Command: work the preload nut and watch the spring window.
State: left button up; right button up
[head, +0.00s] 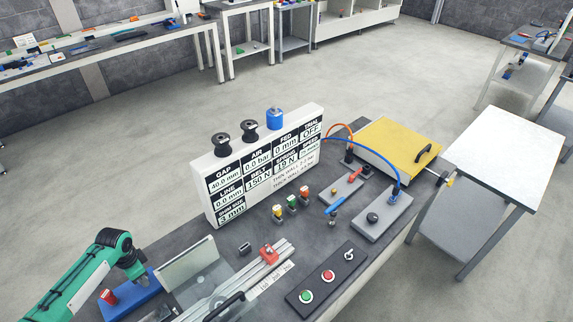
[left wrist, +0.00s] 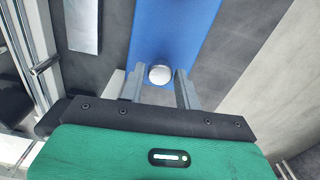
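My left gripper (head: 137,280) comes down from the green arm over a blue plate (head: 146,291) at the near left of the bench. In the left wrist view its two grey fingers (left wrist: 161,88) are apart, with a round silver-white knob (left wrist: 160,74) between their tips and a gap on each side. The knob is over the blue plate (left wrist: 176,25); I cannot tell whether it is the preload nut. The white display panel (head: 265,160) behind shows GAP 40.0 mm, BELT 150 N and what looks like 19 N. I cannot make out the spring window.
A red knob (head: 108,296) stands left of the gripper. A button box (head: 327,280), cabled grey blocks and a yellow plate (head: 398,143) lie farther right.

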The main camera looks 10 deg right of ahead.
pick_arm(q)
jog(key=shift+r, duration=0.1)
jog(key=shift+r, duration=2.95)
jog(key=shift+o, duration=0.2)
jog(key=shift+o, duration=1.4)
jog(key=shift+r, duration=3)
